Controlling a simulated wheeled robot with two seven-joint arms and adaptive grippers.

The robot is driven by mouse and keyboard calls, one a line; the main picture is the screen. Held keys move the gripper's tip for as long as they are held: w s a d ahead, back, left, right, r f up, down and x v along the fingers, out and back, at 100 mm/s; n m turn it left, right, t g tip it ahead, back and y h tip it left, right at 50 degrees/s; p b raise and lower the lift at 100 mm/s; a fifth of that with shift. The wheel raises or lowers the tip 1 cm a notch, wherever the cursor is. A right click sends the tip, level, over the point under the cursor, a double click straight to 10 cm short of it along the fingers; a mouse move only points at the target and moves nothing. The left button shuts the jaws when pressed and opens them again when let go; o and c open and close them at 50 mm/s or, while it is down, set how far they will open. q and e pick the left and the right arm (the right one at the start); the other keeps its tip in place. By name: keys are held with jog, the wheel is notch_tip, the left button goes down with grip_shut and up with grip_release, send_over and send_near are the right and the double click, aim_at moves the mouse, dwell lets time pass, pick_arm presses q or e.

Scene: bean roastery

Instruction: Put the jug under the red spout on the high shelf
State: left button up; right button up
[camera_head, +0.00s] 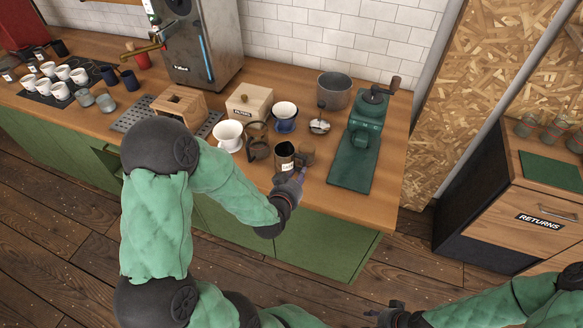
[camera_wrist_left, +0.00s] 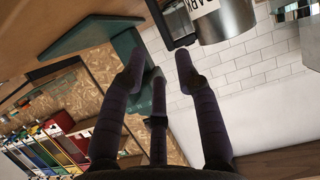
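A dark metal jug (camera_head: 284,153) with a pale label stands near the front edge of the wooden counter, its handle side towards the right. In the left wrist view the jug (camera_wrist_left: 224,24), cut off at the top edge, shows a black handle and part of a label. My left gripper (camera_head: 297,183) is at the counter's front edge, just in front of the jug. In the left wrist view its fingers (camera_wrist_left: 160,62) are spread and empty, with the jug outside them. My right gripper (camera_head: 384,314) is low at the bottom, its fingers unclear. I cannot make out a red spout.
A green grinder (camera_head: 357,142) stands right of the jug. A returns cabinet (camera_head: 528,210) stands at right across a floor gap.

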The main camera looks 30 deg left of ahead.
aim_at(305, 165)
pick_arm(q)
jog(key=x, duration=0.5)
jog(key=shift+b, duration=0.3)
jog(key=x, duration=0.2)
jog(key=b+x, duration=0.1)
jog(key=x, duration=0.1)
jog(key=shift+s+f, duration=0.15)
jog(key=shift+f, duration=0.1)
jog(key=shift+w+a+f, duration=0.15)
jog(key=shift+w+a, duration=0.05)
jog(key=shift+w, duration=0.35)
jog(key=shift+c, duration=0.3)
grip_shut()
